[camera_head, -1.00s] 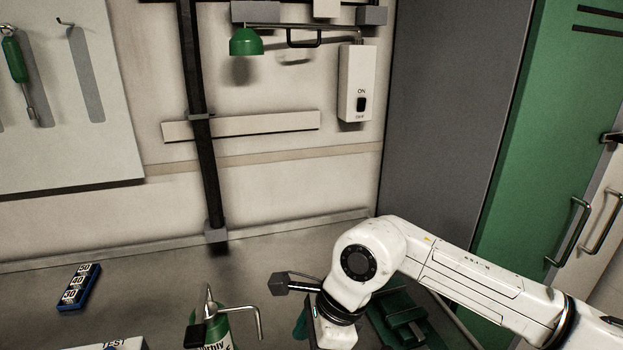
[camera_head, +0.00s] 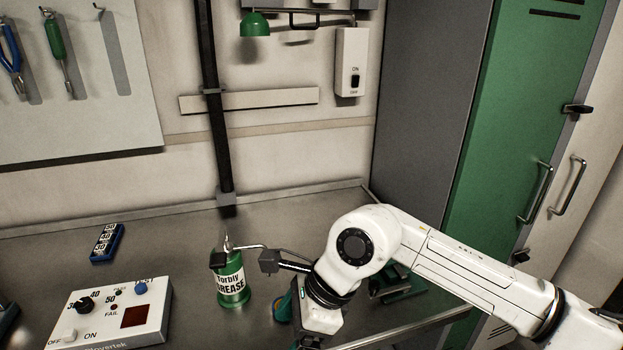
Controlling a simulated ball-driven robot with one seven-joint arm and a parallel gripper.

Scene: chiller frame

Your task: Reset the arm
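My white arm reaches in from the lower right of the head camera view, over the right part of the metal bench (camera_head: 305,213). The arm bends at a rounded joint and its last link points down at the bench. My gripper is at or below the bottom edge of the picture, and its fingers do not show, so I cannot see whether it holds anything.
A green grease can (camera_head: 232,285) stands left of my arm. A white test box (camera_head: 125,312) and a blue block with numbers (camera_head: 107,243) sit further left. A green object (camera_head: 400,285) is partly behind my arm. A green locker (camera_head: 515,110) stands right.

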